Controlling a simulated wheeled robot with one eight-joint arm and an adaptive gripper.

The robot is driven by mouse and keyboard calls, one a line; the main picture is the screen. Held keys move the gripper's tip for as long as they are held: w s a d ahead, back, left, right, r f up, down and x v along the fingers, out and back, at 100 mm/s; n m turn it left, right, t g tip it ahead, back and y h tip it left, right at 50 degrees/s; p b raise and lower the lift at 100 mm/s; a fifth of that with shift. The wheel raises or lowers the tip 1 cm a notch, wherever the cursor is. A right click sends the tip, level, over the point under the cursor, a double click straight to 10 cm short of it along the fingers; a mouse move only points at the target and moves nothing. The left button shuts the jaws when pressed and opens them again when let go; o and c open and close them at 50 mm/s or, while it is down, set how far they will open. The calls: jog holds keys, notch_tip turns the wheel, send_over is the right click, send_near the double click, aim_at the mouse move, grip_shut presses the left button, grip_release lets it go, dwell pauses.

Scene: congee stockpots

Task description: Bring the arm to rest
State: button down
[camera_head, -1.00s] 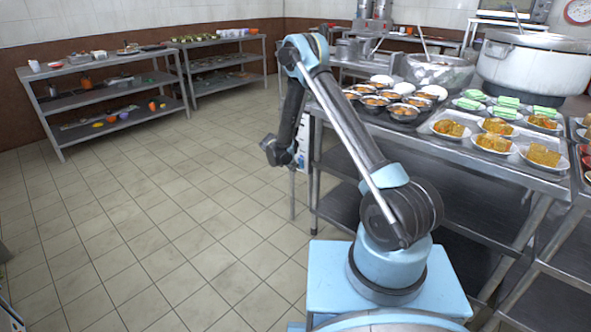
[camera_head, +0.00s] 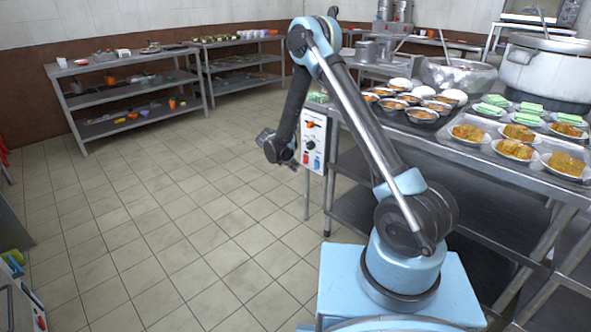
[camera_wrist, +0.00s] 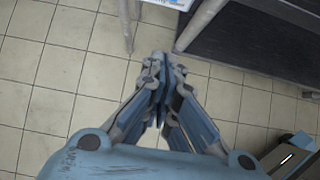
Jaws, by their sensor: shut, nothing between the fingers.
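My arm (camera_head: 365,115) rises from its light blue mount, bends at a high elbow and hangs down on the left side. Its wrist end hangs in the air over the tiled floor, left of the steel table, and holds nothing. In the head view the fingers are small and partly hidden by the wrist. In the wrist view my gripper (camera_wrist: 161,62) points down at the floor, with its blue-grey fingers together and nothing between them.
A steel table (camera_head: 480,165) with bowls (camera_head: 421,115), plates of food (camera_head: 513,150) and a large stockpot (camera_head: 545,75) stands right of the arm. A control box (camera_head: 313,140) is close beside the wrist. Shelves (camera_head: 130,85) stand at the back left.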

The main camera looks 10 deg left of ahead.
jog(key=s+d+r+m+g, duration=0.25)
jog(key=d+r+m, duration=0.35)
jog(key=d+r, duration=0.75)
jog(key=s+d+r+m+y, duration=0.2)
jog(key=s+d+r+m, duration=0.8)
jog(key=s+d+r, duration=0.55)
jog(key=s+d+f+m+y, duration=0.1)
jog(key=s+m, duration=0.3)
jog(key=s, duration=0.4)
jog(key=s+d+f+m+g+y, duration=0.1)
jog(key=s+d+f+m, duration=0.2)
jog(key=s, duration=0.6)
jog(key=s+d+f+m, duration=0.2)
jog(key=s+m, duration=0.3)
jog(key=s, duration=0.4)
jog(key=shift+s+d+f+y, duration=0.2)
jog(key=shift+d+f+y, duration=0.05)
jog(key=shift+f+y, duration=0.15)
jog(key=shift+g, duration=0.25)
